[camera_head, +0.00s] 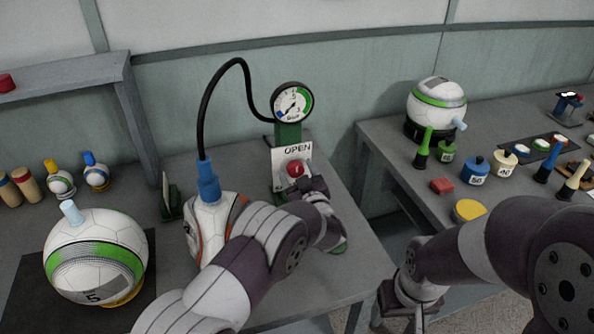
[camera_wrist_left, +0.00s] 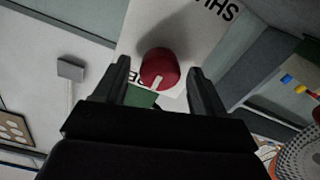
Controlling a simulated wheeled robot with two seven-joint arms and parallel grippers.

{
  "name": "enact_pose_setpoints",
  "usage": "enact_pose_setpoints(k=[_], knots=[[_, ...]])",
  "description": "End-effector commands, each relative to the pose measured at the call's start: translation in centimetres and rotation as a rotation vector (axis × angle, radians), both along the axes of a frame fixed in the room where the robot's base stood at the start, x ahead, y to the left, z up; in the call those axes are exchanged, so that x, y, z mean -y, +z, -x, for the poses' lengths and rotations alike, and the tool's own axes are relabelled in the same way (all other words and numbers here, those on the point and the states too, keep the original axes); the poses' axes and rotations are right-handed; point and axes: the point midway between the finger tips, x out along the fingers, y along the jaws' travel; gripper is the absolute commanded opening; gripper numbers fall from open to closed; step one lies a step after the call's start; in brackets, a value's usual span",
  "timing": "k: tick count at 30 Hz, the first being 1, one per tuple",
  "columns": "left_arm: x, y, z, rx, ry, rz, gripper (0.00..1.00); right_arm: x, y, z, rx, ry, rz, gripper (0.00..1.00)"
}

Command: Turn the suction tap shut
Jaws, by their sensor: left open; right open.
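The suction tap is a round red knob (camera_head: 295,168) on a white plate (camera_head: 279,158) lettered OPEN along its top edge. In the left wrist view the red knob (camera_wrist_left: 160,66) lies between and just beyond my open left fingers, with no clear contact. A white mark on it points toward the bottom of that picture; the letters SHU show at upper right. My left gripper (camera_head: 303,184) is just in front of the knob and partly hides the plate. My right gripper (camera_head: 408,302) is open, low near the right table, away from the tap.
A pressure gauge (camera_head: 292,103) stands above the plate, with a black hose (camera_head: 203,110) running to a blue fitting (camera_head: 208,182) on a ball (camera_head: 191,238) behind my left arm. Another ball (camera_head: 97,248) sits at left. The right table (camera_head: 390,150) holds weights and a ball.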

Motion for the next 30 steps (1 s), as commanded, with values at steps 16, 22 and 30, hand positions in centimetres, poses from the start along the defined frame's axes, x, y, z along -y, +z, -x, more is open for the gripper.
enact_pose_setpoints(k=[16,22,30], knots=[[-0.2,0.0,-0.6,-0.001,-0.001,0.0,0.15,0.0,0.0,0.0,0.0,0.0,0.0,0.71],[-0.2,0.0,-0.6,0.002,-0.001,0.006,0.15,0.0,-0.1,0.0,0.0,0.0,0.0,0.71],[-0.2,-0.3,-0.6,0.034,0.0,0.093,0.15,0.0,-1.7,0.0,0.0,0.0,0.0,0.71]])
